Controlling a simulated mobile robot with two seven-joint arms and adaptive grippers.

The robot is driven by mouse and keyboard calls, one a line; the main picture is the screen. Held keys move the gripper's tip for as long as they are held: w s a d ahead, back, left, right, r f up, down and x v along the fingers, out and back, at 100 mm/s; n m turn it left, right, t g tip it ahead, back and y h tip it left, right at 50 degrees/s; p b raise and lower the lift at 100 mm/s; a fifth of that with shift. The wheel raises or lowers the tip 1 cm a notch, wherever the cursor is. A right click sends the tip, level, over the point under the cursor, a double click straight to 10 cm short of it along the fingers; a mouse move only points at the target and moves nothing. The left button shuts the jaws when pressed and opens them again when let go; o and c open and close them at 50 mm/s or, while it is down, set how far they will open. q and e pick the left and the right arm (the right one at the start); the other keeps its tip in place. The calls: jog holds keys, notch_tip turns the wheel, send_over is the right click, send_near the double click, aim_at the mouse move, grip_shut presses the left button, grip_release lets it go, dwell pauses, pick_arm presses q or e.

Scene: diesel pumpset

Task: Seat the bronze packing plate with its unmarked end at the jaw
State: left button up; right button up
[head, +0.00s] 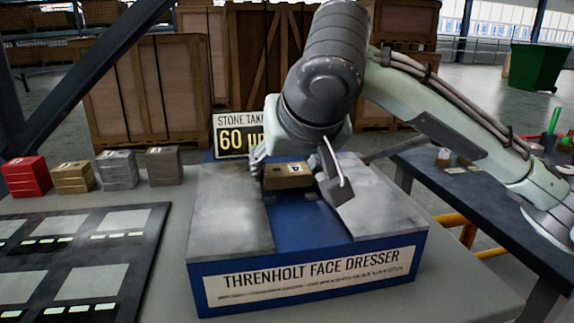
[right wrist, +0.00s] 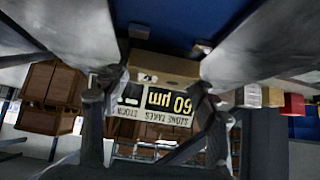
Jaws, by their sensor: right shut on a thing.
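The bronze packing plate (head: 287,182) is a small tan block with a white numbered tag on its top. It is at the back of the blue channel between the two grey slabs of the face dresser (head: 240,268). My right gripper (head: 295,172) reaches down from above and is shut on the plate, one finger on each side. In the right wrist view the plate (right wrist: 165,66) shows as a tan strip between the fingers. I cannot tell whether it touches the channel floor. Which end is the jaw is not clear. My left gripper is not in view.
Red (head: 25,175), bronze-coloured (head: 74,178), grey (head: 118,171) and dark (head: 164,167) tagged blocks stand in a row on the grey table at left. A dark panel (head: 150,243) with pale squares lies before them. A sign (head: 230,142) stands behind the dresser. The table's front right is clear.

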jog(key=shift+f, duration=0.2)
jog(key=o, duration=1.8)
jog(key=shift+f, duration=0.1)
jog(key=v, duration=1.2)
